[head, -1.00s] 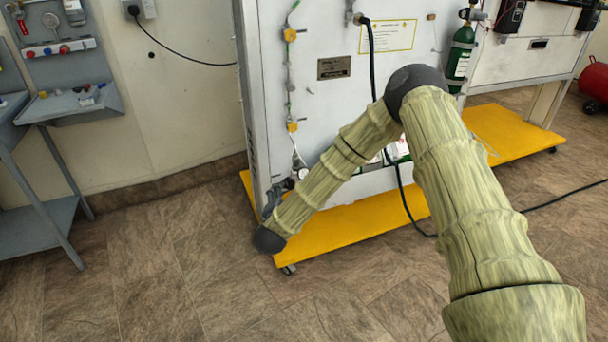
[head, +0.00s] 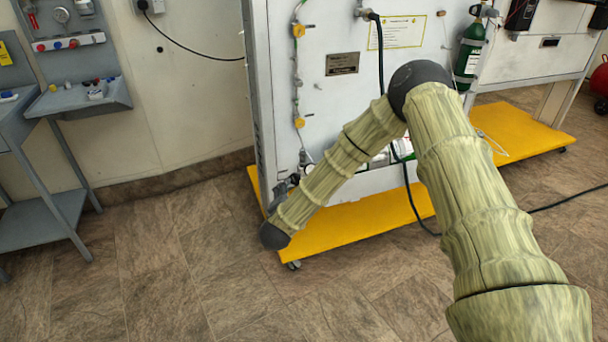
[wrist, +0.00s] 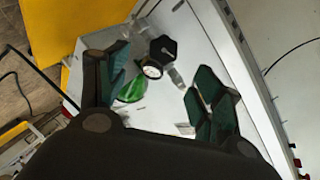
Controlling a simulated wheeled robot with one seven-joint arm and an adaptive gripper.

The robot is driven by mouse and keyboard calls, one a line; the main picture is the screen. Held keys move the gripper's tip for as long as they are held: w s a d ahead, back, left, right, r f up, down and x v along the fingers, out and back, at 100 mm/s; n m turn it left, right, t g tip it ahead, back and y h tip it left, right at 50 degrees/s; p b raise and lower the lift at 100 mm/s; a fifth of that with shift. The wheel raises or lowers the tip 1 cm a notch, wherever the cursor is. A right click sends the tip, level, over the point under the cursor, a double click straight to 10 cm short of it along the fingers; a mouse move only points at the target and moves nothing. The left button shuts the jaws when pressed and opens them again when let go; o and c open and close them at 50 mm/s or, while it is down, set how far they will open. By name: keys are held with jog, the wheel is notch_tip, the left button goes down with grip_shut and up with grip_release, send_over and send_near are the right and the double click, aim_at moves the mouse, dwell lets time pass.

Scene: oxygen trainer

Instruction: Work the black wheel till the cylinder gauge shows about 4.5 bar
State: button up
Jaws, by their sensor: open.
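The black wheel (wrist: 163,48) shows in the wrist view as a dark, many-sided knob beside the white panel, beyond my fingers. A small round gauge (wrist: 152,69) with a dark rim and pale face sits just below it; its reading is too small to make out. A green cylinder (wrist: 132,88) lies below the gauge, partly covered by the left finger. My gripper (wrist: 160,78) is open, its two dark fingers wide apart, with the wheel and gauge showing through the gap. No finger visibly touches the wheel.
The white trainer panel (head: 315,120) stands on a yellow base (head: 345,225). A black hose (head: 409,190) hangs down its front to the floor. Another green cylinder (head: 468,58) is mounted at right. A grey bench (head: 80,100) stands at left. The floor in front is clear.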

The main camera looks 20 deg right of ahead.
aim_at(294, 179)
jog(key=w+a+f+n+g+h+b, duration=0.1)
jog(key=w+a+f+n+h+b, duration=0.1)
jog(key=a+n+h, duration=0.35)
jog(key=w+d+n, duration=0.1)
jog(key=w+d, duration=0.1)
jog(key=d, duration=0.1)
jog(key=w+d+b, duration=0.1)
jog(key=w+d, duration=0.2)
jog(key=w+d+n+b, duration=0.1)
jog(key=w+d, duration=0.1)
jog(key=d, duration=0.1)
jog(key=shift+w+d+n+h, duration=0.2)
jog(key=shift+w+n+h, duration=0.05)
jog(key=shift+w+n, duration=0.1)
dwell(0.4)
jog(key=c, duration=1)
